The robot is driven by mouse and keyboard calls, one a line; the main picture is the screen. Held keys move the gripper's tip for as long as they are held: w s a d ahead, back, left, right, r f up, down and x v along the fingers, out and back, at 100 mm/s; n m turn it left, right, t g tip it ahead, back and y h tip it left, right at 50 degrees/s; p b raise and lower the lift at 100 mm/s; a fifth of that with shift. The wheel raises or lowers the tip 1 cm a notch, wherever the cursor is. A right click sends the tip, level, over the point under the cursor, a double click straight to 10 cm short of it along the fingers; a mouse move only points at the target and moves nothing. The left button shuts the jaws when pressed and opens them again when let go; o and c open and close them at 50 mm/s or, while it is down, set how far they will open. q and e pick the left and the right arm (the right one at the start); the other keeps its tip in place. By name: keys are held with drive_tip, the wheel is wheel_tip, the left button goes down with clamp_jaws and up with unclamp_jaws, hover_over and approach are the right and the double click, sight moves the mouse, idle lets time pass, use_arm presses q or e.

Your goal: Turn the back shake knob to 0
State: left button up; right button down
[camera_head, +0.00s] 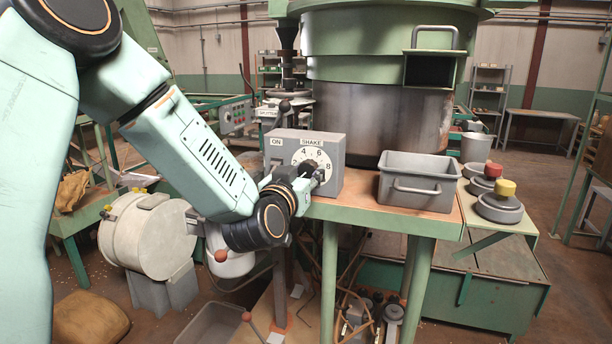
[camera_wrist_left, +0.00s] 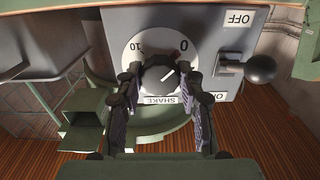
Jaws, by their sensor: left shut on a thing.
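The grey shake control box (camera_head: 335,150) stands on the bench edge in the head view, with "ON" and "SHAKE" labels and a white numbered dial (camera_head: 312,155). My left gripper (camera_head: 310,176) is in front of the dial and hides most of its lower part. In the left wrist view, where the labels are inverted, the round dark shake knob (camera_wrist_left: 159,78) sits at the dial's centre. My left gripper (camera_wrist_left: 164,84) is shut on it, one finger on each side. My right gripper is not in view.
A lever with a black ball (camera_wrist_left: 261,69) sticks out beside the dial, near the "OFF" label. A grey bin (camera_head: 418,180) stands right of the box on the bench. A large green and metal drum (camera_head: 380,110) rises behind.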

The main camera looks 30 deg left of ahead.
use_arm(q)
drive_tip(key=o, duration=1.2)
drive_tip(key=shift+s, duration=0.1)
drive_tip(key=v, duration=0.7)
drive_tip(key=shift+s, duration=0.2)
drive_tip(key=shift+s, duration=0.1)
